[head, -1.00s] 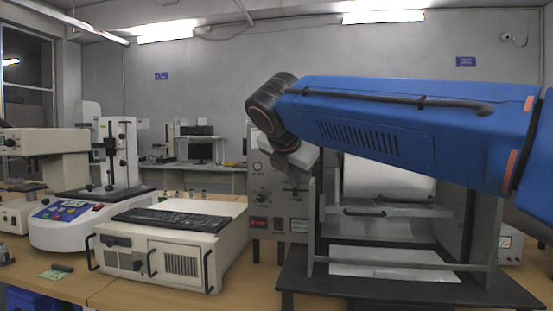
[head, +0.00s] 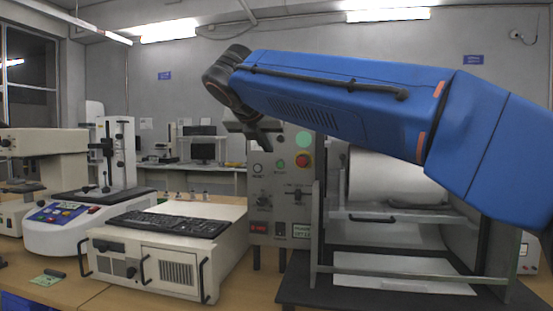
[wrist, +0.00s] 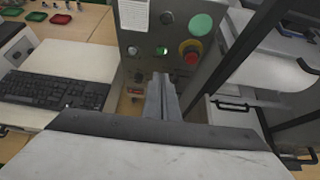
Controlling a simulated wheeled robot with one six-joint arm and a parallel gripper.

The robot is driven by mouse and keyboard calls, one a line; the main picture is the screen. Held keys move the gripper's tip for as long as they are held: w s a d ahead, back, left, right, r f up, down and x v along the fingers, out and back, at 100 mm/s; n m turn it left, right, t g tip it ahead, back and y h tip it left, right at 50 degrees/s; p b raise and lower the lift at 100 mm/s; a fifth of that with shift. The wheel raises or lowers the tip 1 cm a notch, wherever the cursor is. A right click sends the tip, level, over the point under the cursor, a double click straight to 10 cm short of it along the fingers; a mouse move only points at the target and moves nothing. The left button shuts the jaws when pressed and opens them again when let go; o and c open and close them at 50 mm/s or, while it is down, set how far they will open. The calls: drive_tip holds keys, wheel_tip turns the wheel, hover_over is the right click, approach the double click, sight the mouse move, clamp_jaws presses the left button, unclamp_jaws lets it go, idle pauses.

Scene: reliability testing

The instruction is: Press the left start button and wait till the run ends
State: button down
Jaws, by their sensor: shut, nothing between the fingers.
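A grey control panel (head: 268,205) stands at the left side of the test machine. It carries a small green button (head: 281,166), also in the wrist view (wrist: 162,50), and a pale round button (head: 257,169) left of it. A large green disc (head: 304,139) and a red mushroom button (head: 303,160) sit to the right. I cannot read which button is marked start. My gripper (head: 264,143) is shut and empty, in front of the panel's upper part. In the wrist view its fingers (wrist: 161,80) point at the panel, below the green button and apart from it.
A machine frame with a white roll (head: 385,180) stands right of the panel. A beige case with a black keyboard (head: 172,223) lies left. A white device with coloured buttons (head: 65,211) stands further left. Open air lies before the panel.

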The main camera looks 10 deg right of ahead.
approach(280, 161)
wheel_tip(280, 161, down, 4)
drive_tip(key=w, duration=0.1)
drive_tip(key=w+d, duration=0.1)
drive_tip(key=w, duration=0.1)
drive_tip(key=shift+d, duration=0.15)
drive_tip(key=shift+w+d+r, duration=0.1)
drive_tip(key=shift+w+d, duration=0.1)
drive_tip(key=shift+w, duration=0.25)
drive_tip(key=shift+w, duration=0.1)
drive_tip(key=shift+w+d, duration=0.25)
drive_tip(key=shift+w, duration=0.3)
drive_tip(key=shift+r, duration=0.2)
